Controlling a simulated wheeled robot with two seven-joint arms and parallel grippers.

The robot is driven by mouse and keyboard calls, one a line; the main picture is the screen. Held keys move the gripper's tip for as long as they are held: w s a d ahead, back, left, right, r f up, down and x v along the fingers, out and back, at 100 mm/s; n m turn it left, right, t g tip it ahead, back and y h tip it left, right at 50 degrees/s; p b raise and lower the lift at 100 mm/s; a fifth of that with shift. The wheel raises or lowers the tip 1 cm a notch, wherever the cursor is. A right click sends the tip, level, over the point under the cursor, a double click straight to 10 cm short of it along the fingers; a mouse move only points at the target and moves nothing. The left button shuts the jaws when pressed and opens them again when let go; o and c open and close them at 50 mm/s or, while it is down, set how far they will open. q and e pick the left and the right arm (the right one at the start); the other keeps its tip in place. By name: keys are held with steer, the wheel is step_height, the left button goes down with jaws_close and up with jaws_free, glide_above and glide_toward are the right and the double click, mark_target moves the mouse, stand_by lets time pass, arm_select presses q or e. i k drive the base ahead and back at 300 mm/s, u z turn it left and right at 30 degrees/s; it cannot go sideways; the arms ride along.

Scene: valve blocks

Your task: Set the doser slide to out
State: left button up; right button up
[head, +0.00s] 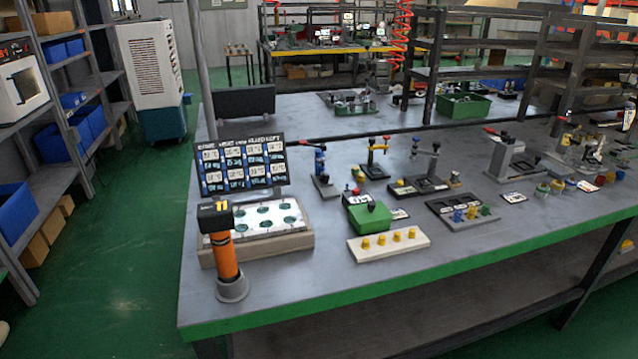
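No part on the bench is plainly readable as the doser or its slide. Which of these is the doser, and the slide's position, I cannot tell. Neither of my grippers is in view.
The grey bench (330,285) has a clear green front edge. An orange post with a black head (223,252) stands front left, beside a board with round green holes (262,219) and a display (242,166). A white strip with yellow knobs (388,245) lies near the front.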

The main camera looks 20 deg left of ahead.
mark_target(325, 181)
steer(key=z, duration=0.3)
steer(key=k, duration=0.3)
steer(key=u, duration=1.3)
steer(key=i, duration=0.65)
steer(key=z, duration=0.1)
